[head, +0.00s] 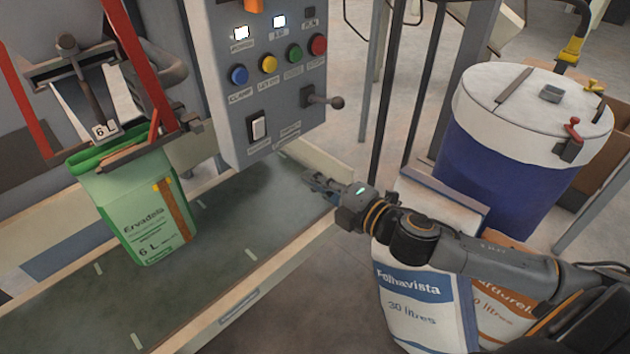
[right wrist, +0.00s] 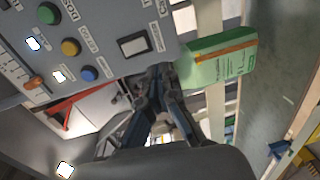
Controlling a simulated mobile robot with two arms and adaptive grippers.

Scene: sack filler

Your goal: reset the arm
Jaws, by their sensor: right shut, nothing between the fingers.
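My right arm (head: 480,258) reaches in from the right in the head view. Its gripper (head: 312,180) is below and to the right of the control panel, above the conveyor belt, apart from both. In the right wrist view the fingers (right wrist: 158,100) are shut with nothing between them. The grey control panel (head: 228,108) carries coloured buttons, a white rocker switch (head: 258,128) and a lever with a dark knob (head: 336,102). A green 6 L sack (head: 135,205) hangs upright under the filler spout at left; it also shows in the right wrist view (right wrist: 222,62). My left gripper is out of view.
The conveyor belt (head: 225,235) runs below the panel with bare room on it. A blue drum with a pale lid (head: 510,145) stands at right. A white Folhavista sack (head: 415,305) and an orange-brown sack (head: 505,305) stand below my right arm.

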